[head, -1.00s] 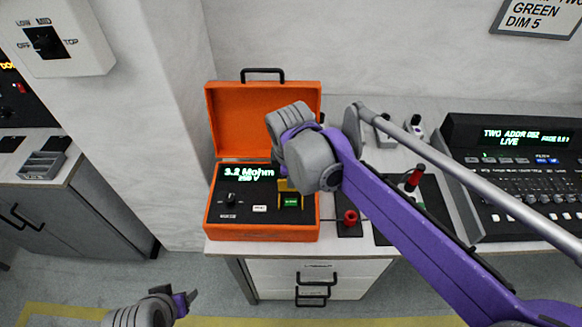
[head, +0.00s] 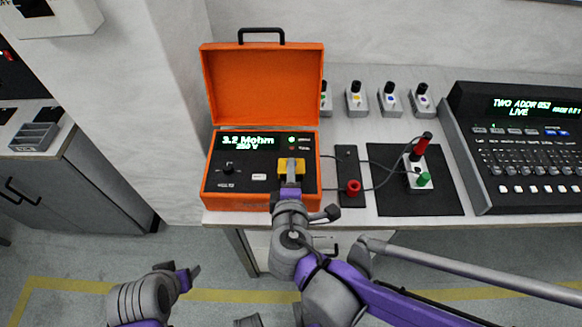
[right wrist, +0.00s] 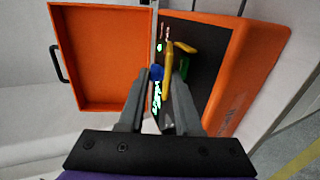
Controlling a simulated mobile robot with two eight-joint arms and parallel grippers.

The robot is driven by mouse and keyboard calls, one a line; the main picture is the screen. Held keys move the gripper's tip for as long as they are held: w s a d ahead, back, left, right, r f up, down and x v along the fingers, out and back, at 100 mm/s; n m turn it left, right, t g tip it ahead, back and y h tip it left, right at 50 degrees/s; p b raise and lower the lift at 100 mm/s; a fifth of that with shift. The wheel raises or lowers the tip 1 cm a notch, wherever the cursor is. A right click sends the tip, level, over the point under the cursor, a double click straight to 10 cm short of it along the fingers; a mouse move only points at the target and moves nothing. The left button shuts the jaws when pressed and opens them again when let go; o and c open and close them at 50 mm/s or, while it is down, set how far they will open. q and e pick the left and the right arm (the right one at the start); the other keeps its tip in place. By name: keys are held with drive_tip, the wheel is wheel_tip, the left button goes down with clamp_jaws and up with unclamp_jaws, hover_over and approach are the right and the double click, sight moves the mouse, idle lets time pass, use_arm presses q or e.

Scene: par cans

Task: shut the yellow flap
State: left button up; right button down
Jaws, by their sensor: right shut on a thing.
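An orange case (head: 264,85) stands on the bench with its lid up. It also shows in the right wrist view (right wrist: 98,60). On its black panel is the yellow flap (head: 291,163), which stands out from the panel between my fingers in the right wrist view (right wrist: 170,85). A green button (right wrist: 184,67) shows beside the flap there; in the head view it is hidden. My right gripper (head: 291,182) is at the flap and shut on it. My left gripper (head: 188,279) is low at the left, away from the case; its jaw gap is unclear.
Right of the case are a small black plate with a red knob (head: 353,187) and a black mat (head: 395,205) holding a grey box with red and green plugs, joined by cables. Several small switch boxes (head: 356,100) stand behind. A console (head: 520,150) fills the right.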

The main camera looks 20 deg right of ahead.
drive_tip(key=f+t+b, duration=0.1)
drive_tip(key=b, duration=0.1)
drive_tip(key=f+t+b, duration=0.1)
drive_tip(key=b, duration=0.1)
drive_tip(key=shift+s+a+f+t+h, duration=0.15)
drive_tip(key=shift+s+f+t+h, duration=0.05)
drive_tip(key=shift+s+t+h, duration=0.2)
drive_tip(key=shift+s+f+t+b, duration=0.1)
drive_tip(key=shift+f+t+b, duration=0.05)
drive_tip(key=shift+t+b, duration=0.65)
drive_tip(key=c, duration=0.8)
unclamp_jaws()
drive_tip(key=shift+o, duration=0.2)
drive_tip(key=shift+f, duration=0.1)
